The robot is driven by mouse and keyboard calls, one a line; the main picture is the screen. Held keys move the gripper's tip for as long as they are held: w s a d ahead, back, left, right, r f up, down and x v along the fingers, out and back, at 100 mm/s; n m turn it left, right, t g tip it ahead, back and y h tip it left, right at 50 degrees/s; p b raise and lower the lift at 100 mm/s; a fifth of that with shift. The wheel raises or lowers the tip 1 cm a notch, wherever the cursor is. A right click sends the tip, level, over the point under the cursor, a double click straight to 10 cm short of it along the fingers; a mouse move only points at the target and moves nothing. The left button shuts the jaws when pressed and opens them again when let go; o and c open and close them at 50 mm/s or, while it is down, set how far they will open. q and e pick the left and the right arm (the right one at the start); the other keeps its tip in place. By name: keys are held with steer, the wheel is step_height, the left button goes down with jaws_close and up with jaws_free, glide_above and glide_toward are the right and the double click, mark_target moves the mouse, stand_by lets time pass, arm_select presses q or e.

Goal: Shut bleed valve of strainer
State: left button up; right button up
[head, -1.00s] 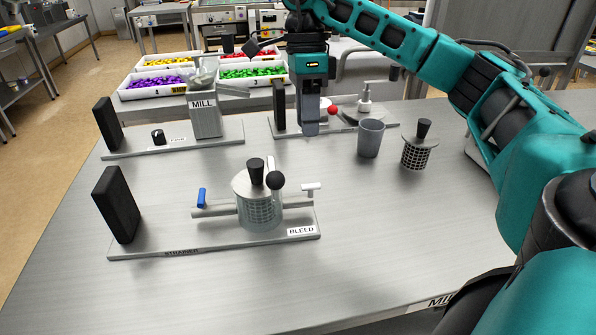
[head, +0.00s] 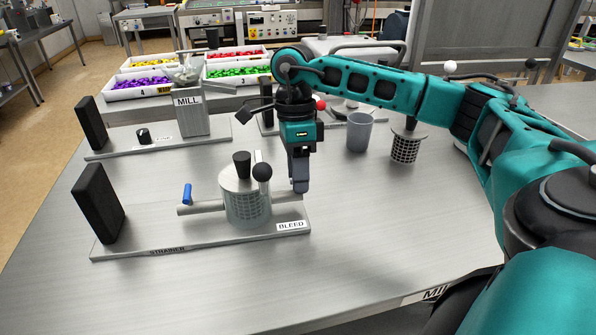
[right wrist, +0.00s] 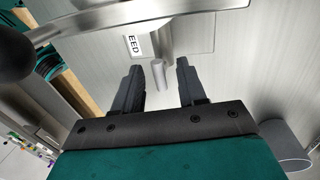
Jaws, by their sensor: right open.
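The strainer (head: 246,207) is a grey perforated can with a black knob on its lid, standing on a plate. The BLEED label (head: 291,226) is at the plate's right end. My right gripper (head: 300,188) points down over that end, just right of the can, and hides most of the bleed valve in the head view. In the right wrist view my right gripper (right wrist: 159,66) is open, with a short grey part of the bleed valve (right wrist: 160,76) showing between its fingers. Contact cannot be told. My left gripper is not in view.
A grey cup (head: 360,132) and a mesh basket (head: 405,148) stand behind right. The mill (head: 190,115) is behind left. The table's front right is clear.

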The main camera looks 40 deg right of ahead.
steer(key=c, duration=0.3)
jaws_close()
